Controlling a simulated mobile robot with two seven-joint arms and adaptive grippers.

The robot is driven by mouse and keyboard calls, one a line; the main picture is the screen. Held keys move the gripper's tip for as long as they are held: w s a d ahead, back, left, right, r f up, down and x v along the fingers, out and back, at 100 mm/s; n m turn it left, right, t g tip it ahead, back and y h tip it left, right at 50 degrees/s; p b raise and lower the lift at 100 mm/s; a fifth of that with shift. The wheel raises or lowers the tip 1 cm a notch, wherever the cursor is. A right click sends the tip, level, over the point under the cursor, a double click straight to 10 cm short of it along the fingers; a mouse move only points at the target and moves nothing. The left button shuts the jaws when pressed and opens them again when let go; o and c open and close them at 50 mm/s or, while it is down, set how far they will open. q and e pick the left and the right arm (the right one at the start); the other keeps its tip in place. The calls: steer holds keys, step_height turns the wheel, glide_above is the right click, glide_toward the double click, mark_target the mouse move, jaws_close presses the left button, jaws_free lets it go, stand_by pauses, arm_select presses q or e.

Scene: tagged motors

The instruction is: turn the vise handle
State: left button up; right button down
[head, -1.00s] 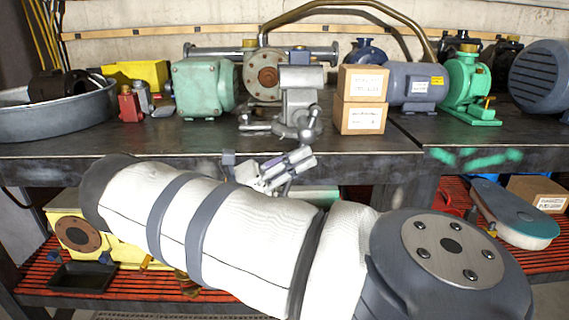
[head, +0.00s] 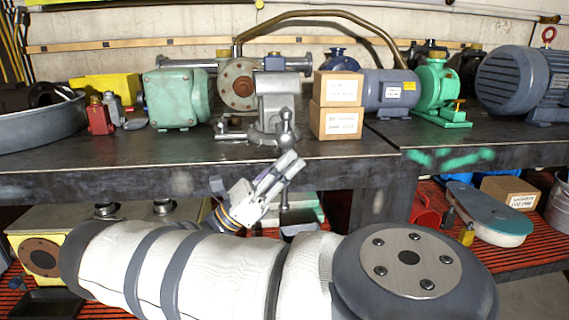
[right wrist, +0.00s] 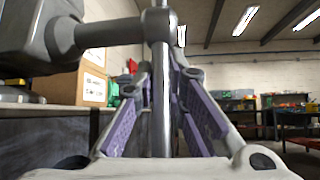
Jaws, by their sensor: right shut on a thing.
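The grey metal vise (head: 277,98) stands at the front edge of the workbench, left of two stacked cardboard boxes. Its handle is a steel bar that hangs close to upright in front of the bench edge. The bar's lower part (head: 284,194) shows below my fingers in the head view. My right gripper (head: 289,167) reaches up from below and is shut on the bar. In the right wrist view the handle bar (right wrist: 161,112) stands upright between the purple-padded fingers, and the vise screw end (right wrist: 92,37) is above left. My left gripper is out of view.
Two cardboard boxes (head: 337,122) sit right of the vise, and a green gearbox (head: 177,98) sits left of it. The bench's front edge (head: 130,178) runs just behind my gripper. A red slatted lower shelf (head: 540,252) holds more parts.

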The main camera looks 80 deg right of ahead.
steer(key=shift+w+d+r+n+t+h, duration=0.3)
steer(key=shift+w+d+r+h, duration=0.2)
steer(key=shift+r+h, duration=0.2)
steer(key=c, duration=1.8)
jaws_free()
steer(key=shift+d+f, duration=0.1)
steer(key=shift+o, duration=0.8)
steer(key=shift+d+f, duration=0.15)
steer(key=shift+d, duration=0.15)
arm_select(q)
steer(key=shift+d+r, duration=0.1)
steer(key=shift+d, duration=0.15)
arm_select(e)
steer(key=shift+a, duration=0.15)
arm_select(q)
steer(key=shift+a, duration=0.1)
arm_select(e)
steer(key=v, duration=1.2)
steer(key=shift+s+f, duration=0.2)
steer(key=shift+f, duration=0.1)
